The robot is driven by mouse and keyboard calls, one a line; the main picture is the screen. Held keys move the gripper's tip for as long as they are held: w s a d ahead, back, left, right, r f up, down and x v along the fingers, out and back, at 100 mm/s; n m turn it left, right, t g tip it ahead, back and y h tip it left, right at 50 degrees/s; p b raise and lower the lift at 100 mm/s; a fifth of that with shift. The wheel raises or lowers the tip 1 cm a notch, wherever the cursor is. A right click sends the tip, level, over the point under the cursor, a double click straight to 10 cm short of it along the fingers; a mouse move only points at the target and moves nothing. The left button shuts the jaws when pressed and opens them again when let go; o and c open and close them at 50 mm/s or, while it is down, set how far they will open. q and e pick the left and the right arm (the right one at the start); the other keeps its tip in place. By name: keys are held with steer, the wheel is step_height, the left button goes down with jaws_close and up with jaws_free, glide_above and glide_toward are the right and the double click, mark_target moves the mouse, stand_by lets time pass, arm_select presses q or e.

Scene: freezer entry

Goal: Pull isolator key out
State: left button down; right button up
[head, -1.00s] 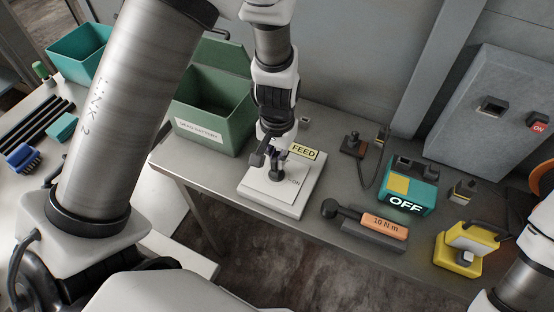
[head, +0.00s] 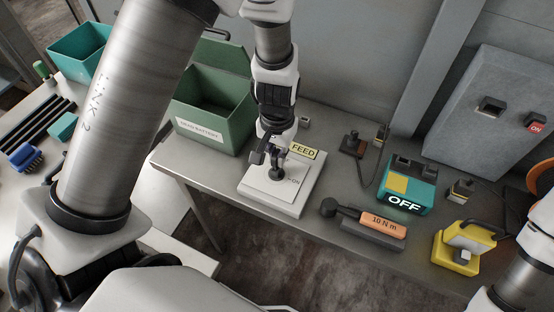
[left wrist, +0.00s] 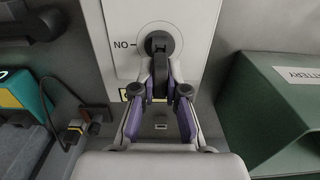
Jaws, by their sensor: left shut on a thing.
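The isolator key (left wrist: 160,43) is black with a round head and stands on a white isolator plate (left wrist: 120,60). In the head view the key (head: 277,174) stands near the plate's middle, and the plate (head: 285,201) lies on the bench beside a yellow FEED label (head: 304,151). My left gripper (left wrist: 160,88) is shut on the key's grip. It also shows above the plate in the head view (head: 272,159) and hides part of the key. My right gripper is out of view.
A green DEAD BATTERY bin (head: 198,133) stands close left of the plate. A torque tool marked 10 N m (head: 384,223), a teal box reading OFF (head: 407,190) and a yellow lockout block (head: 457,252) lie to the right. A grey cabinet (head: 490,110) stands behind.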

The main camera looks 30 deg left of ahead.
mark_target(277, 153)
arm_select(q)
steer(key=shift+r+p, duration=0.7)
steer(key=shift+r, duration=0.05)
stand_by(0.8)
steer(key=shift+r+p, duration=2.5)
steer(key=shift+r, duration=0.3)
steer(key=shift+f, duration=0.15)
